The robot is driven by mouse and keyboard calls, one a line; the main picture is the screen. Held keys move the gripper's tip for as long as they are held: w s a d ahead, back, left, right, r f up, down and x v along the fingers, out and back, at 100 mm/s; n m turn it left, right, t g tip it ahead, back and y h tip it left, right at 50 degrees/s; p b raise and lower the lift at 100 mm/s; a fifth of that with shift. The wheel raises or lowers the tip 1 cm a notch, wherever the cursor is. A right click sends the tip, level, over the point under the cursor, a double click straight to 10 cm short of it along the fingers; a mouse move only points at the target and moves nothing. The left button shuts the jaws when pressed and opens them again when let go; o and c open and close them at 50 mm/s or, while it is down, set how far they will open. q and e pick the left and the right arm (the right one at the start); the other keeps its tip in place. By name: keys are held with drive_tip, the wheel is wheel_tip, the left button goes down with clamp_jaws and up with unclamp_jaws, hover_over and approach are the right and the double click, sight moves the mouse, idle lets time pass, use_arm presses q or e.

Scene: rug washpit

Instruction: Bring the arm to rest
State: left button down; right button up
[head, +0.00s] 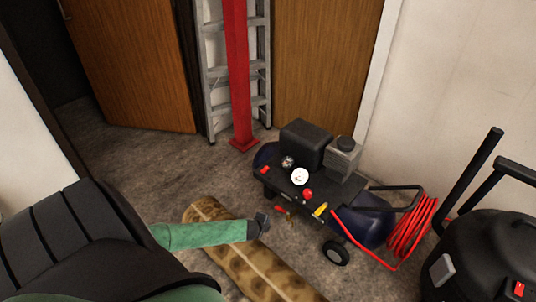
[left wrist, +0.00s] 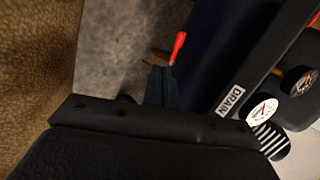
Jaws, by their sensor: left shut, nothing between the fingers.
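My left arm reaches in from the left in the head view, a green sleeve passing over a rolled rug. My left gripper (head: 262,222) is a small dark shape at its end, shut and empty, close to the near side of the air compressor (head: 300,178). In the left wrist view the shut fingers (left wrist: 161,84) point at a brass drain valve (left wrist: 156,58) with a red lever (left wrist: 178,47). The fingertips appear very near the valve; whether they touch it I cannot tell. A DRAIN label (left wrist: 230,100) shows beside them. My right gripper is not in view.
The patterned tan rug roll (head: 268,273) lies on the floor under my arm. A red hose coil (head: 410,232) and a black canister machine (head: 492,255) stand to the right. A ladder (head: 210,75) and red post (head: 238,80) stand behind. Floor at left-centre is clear.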

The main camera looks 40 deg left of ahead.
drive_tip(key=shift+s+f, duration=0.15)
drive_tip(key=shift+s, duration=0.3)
